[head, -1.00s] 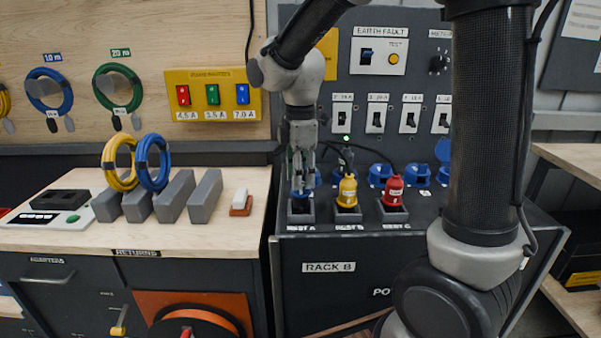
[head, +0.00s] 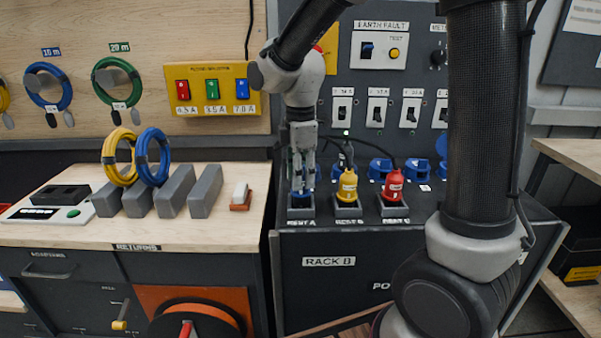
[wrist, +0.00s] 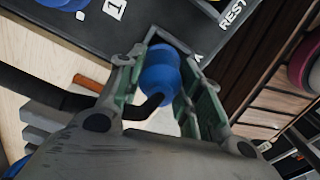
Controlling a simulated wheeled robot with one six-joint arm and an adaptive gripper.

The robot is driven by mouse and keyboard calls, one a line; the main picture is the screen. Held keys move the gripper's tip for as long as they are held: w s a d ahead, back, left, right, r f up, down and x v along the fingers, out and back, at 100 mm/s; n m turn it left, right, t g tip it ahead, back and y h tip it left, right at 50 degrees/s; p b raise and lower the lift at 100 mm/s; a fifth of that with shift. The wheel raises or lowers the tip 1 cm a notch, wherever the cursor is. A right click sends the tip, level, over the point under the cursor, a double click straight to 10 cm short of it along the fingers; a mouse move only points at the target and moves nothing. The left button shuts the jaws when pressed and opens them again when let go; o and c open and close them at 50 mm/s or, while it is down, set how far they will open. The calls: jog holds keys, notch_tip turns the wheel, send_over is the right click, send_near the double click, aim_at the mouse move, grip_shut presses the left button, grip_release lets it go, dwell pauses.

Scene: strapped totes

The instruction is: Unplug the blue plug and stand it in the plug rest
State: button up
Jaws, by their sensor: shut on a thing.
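The blue plug (wrist: 158,74) is between the fingers of my gripper (wrist: 160,85) in the wrist view, with its dark cable bending off to the left. In the head view my gripper (head: 301,185) points down at the rest labelled REST A (head: 301,212), the leftmost of three square grey cups on the rack top. The plug is mostly hidden there behind the fingers. Its lower end appears to be at or inside the cup; how deep I cannot tell. My gripper is shut on the plug.
A yellow plug (head: 347,186) stands in REST B and a red plug (head: 393,187) in REST C, close to the right. Blue sockets (head: 381,168) line the back of the rack top. The wooden bench (head: 190,232) lies to the left.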

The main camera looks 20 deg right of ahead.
jog(key=shift+f, duration=0.4)
jog(key=o, duration=1.2)
jog(key=shift+r, duration=0.1)
notch_tip(320, 180, up, 12)
jog(key=shift+f, duration=0.1)
jog(key=shift+w+m, duration=0.15)
jog(key=shift+m, duration=0.75)
jog(key=m, duration=0.1)
jog(key=s+f+m, duration=0.1)
jog(key=f+m, duration=0.1)
jog(key=shift+s+d+f, duration=0.1)
jog(key=shift+s+d, duration=0.15)
jog(key=shift+d, duration=0.05)
jog(key=s+d+m+t, duration=0.1)
jog(key=s+d+m, duration=0.3)
jog(key=s, duration=0.2)
jog(key=s+d+m+t, duration=0.2)
jog(key=s+d+m, duration=0.2)
jog(key=s+d, duration=0.1)
jog(key=s+d+m+t, duration=0.1)
jog(key=s+d+m, duration=0.3)
jog(key=s+d, duration=0.1)
jog(key=shift+s+d+r+m, duration=0.1)
jog(key=shift+s+r+m, duration=0.1)
jog(key=shift+s, duration=0.25)
jog(key=shift+s+d+r+m, duration=0.1)
jog(key=shift+s+r, duration=0.1)
jog(key=shift+s, duration=0.25)
